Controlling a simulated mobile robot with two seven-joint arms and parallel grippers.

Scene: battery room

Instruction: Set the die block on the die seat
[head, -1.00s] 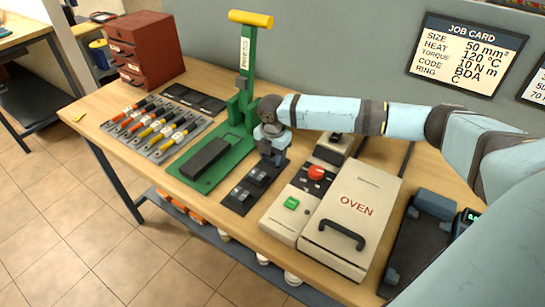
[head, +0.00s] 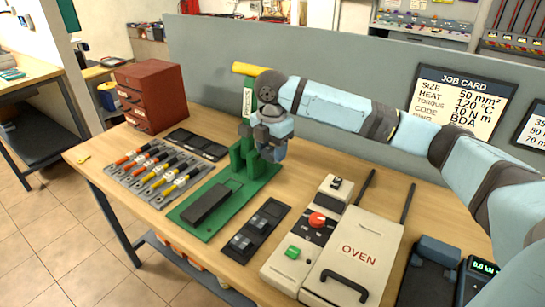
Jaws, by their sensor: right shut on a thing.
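My right gripper (head: 266,142) is at the green press (head: 237,183), in front of its upright and above its base. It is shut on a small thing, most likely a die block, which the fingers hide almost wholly. The die seat cannot be made out clearly; the gripper and press frame cover that area. A black die rack (head: 228,252) lies on the bench right of the press, with dark die blocks (head: 258,222) in its front and middle places. My left gripper is not in view.
The oven (head: 352,255) and its control box (head: 300,240) stand right of the rack. The press's yellow handle (head: 248,69) is beside my wrist.

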